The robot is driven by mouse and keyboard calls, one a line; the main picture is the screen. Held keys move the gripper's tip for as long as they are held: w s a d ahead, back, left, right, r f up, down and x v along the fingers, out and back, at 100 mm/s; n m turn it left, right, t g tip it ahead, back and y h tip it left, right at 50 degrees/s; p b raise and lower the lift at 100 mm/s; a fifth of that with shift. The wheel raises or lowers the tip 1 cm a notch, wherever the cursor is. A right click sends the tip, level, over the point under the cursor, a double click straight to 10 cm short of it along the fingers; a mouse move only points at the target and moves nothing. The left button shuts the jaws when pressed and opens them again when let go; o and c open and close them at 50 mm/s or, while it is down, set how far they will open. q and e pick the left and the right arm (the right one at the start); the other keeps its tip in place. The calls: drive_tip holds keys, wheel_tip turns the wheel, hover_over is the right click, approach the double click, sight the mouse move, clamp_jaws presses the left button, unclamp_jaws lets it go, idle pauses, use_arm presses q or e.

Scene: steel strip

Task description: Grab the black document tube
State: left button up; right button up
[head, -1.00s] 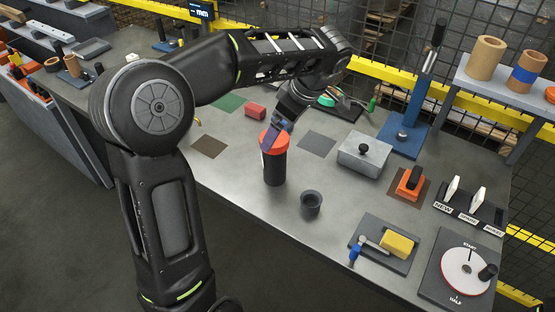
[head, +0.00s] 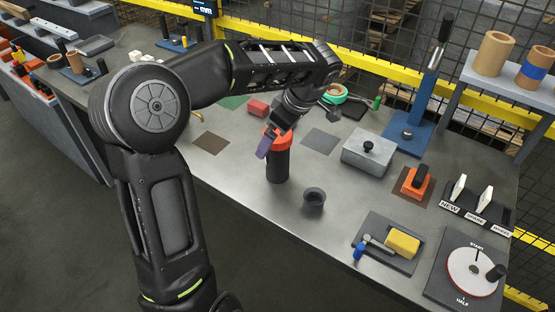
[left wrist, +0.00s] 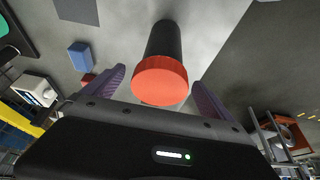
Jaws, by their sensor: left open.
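The black document tube (head: 278,168) stands upright on the grey bench and has an orange-red cap. My left gripper (head: 268,146) comes down at a slant from above and is at the capped top. Its purple fingers are apart. In the left wrist view the tube (left wrist: 165,45) shows with its cap toward the camera, between the two spread fingers of the left gripper (left wrist: 158,82). Gaps show on both sides of the cap, so the fingers do not grip it. My right gripper is not in view.
A small dark cup (head: 314,198) stands just right of the tube. Bare bench surrounds the tube's foot.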

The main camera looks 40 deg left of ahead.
use_arm(q)
drive_tip(key=shift+x, duration=1.2)
drive_tip(key=shift+c, duration=0.3)
drive_tip(key=c, duration=2.1)
drive_tip(key=shift+o, duration=0.2)
drive_tip(key=shift+r, duration=0.1)
